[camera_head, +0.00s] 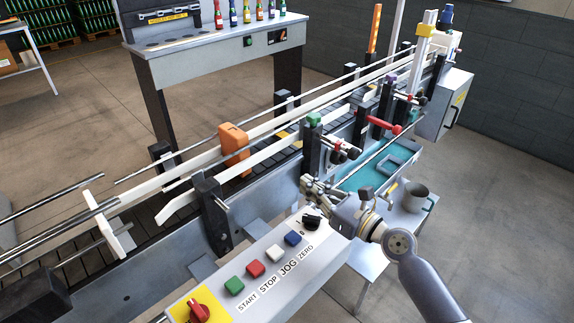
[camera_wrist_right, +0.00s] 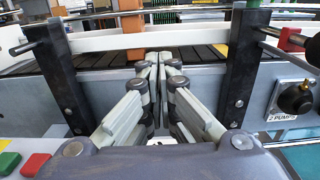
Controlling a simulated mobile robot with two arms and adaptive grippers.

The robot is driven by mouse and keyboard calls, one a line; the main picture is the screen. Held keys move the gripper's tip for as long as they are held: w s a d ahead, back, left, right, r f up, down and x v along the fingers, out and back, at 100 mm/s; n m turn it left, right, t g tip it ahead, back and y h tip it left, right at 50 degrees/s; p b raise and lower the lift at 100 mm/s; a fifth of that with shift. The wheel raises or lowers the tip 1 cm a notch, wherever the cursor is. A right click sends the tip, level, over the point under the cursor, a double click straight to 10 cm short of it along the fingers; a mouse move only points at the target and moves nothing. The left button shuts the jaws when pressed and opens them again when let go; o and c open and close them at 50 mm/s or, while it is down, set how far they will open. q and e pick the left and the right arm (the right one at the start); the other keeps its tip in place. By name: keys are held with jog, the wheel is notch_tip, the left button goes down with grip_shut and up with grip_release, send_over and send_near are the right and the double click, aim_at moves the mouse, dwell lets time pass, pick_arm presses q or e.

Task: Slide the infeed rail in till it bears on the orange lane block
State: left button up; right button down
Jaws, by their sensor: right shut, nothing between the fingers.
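The orange lane block (camera_head: 234,143) stands upright over the conveyor lane, left of centre in the head view. The near white rail, which I take to be the infeed rail (camera_head: 272,153), runs between two black posts on the near side of the lane. In the right wrist view the rail (camera_wrist_right: 190,38) crosses ahead of the fingers, with the orange block (camera_wrist_right: 133,24) behind it. I cannot tell whether they touch. My right gripper (camera_head: 308,184) is shut and empty, on the near side of the rail; its fingertips (camera_wrist_right: 156,62) meet below the rail. My left gripper is out of view.
Black posts (camera_head: 211,215) and (camera_wrist_right: 242,70) flank the space before my right gripper. A button panel (camera_head: 262,268) is at the lower front. A red-handled clamp (camera_head: 383,125), a teal tray (camera_head: 365,178) and a grey mug (camera_head: 413,196) are to the right.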

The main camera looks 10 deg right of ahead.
aim_at(260, 159)
jog(key=shift+s+a+p, duration=0.45)
jog(key=shift+a+p, duration=0.05)
jog(key=shift+a, duration=0.15)
jog(key=x, duration=1.2)
jog(key=shift+w+f, duration=0.15)
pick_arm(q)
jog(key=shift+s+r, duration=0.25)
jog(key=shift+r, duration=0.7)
pick_arm(e)
jog(key=shift+w+a, duration=0.35)
jog(key=shift+w, duration=0.15)
jog(key=shift+w+a, duration=0.2)
jog(key=shift+w, duration=0.1)
jog(key=shift+r, duration=0.25)
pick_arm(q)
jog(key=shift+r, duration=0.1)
